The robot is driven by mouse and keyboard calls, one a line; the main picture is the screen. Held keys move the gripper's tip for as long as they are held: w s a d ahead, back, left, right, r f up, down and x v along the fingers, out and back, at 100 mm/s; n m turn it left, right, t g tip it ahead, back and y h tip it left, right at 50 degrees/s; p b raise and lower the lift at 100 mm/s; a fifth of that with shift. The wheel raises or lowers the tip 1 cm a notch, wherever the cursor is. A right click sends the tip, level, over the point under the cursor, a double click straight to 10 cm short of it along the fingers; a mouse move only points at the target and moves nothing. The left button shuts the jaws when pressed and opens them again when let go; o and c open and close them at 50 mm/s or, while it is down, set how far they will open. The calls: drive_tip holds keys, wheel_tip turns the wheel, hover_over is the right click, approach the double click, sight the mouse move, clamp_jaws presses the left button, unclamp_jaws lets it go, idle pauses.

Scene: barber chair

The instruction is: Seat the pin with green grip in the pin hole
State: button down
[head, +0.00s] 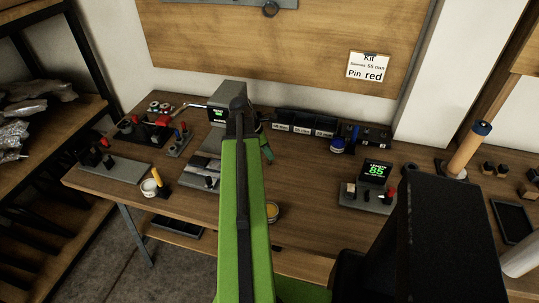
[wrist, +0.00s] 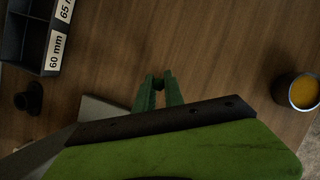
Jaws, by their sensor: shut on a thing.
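My gripper (head: 266,145) is over the middle of the bench at the end of my green arm. In the wrist view its dark green fingers (wrist: 159,78) are close together around something small and dark at the tips, too hidden for me to name. I cannot make out a separate green grip in either view.
Labelled dark bins (head: 297,123) line the back, with a blue-topped jar (head: 338,145) beside them. A gauge reading 85 (head: 375,170) stands right. A yellow-filled cup (head: 272,212) is near the front edge. A white pot (head: 149,188) is at the left. Bare wood lies between.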

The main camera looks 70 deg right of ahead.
drive_tip(key=shift+f, duration=0.15)
drive_tip(key=c, duration=1.4)
unclamp_jaws()
drive_tip(key=shift+s, duration=0.1)
drive_tip(key=shift+c, duration=0.2)
